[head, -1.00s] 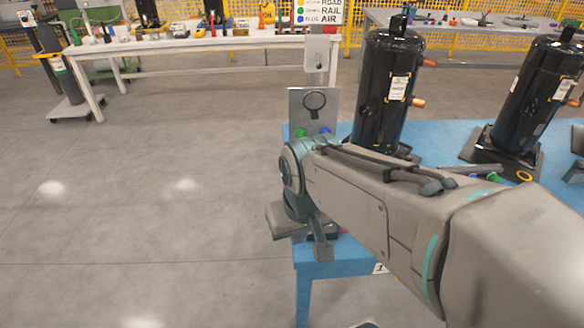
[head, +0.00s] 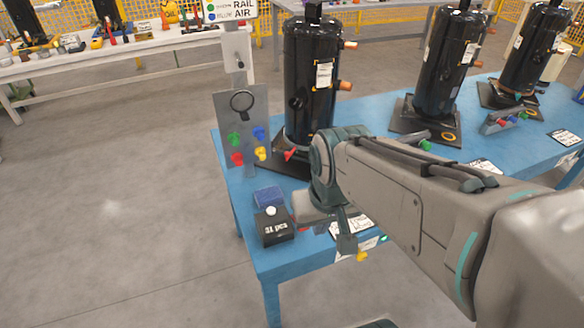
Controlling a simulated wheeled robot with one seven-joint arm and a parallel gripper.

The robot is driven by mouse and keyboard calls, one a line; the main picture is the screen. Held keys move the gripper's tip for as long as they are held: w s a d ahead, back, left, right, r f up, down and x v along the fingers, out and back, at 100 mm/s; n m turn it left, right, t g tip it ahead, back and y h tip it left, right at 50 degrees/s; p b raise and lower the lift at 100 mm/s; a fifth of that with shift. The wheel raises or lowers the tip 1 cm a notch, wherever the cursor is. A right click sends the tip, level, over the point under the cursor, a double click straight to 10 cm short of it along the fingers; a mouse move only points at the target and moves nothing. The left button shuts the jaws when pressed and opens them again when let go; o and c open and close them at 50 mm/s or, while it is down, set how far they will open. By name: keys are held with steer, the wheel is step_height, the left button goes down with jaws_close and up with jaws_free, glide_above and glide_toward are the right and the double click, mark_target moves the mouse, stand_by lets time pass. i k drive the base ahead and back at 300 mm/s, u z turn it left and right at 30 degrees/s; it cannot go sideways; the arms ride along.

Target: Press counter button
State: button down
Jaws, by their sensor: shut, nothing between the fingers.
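The counter is a small black box (head: 274,231) marked "31 pcs" near the front left corner of the blue table (head: 262,262). A round white button (head: 271,211) sits on its top, in plain sight. My gripper (head: 347,241) is at the end of my grey arm, right of the counter box and apart from the button in the picture. It is shut and holds nothing. Its fingertips are hard to make out against my wrist.
A blue pad (head: 268,195) lies just behind the counter. A grey panel (head: 229,112) with coloured knobs stands at the table's left edge. A black compressor (head: 310,90) rises behind my wrist, with others farther right. Open floor lies to the left.

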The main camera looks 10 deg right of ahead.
mark_target(271, 210)
steer(key=z, duration=1.4)
steer(key=k, duration=0.95)
steer(key=u, duration=1.1)
steer(key=i, duration=0.5)
steer(key=z, duration=0.05)
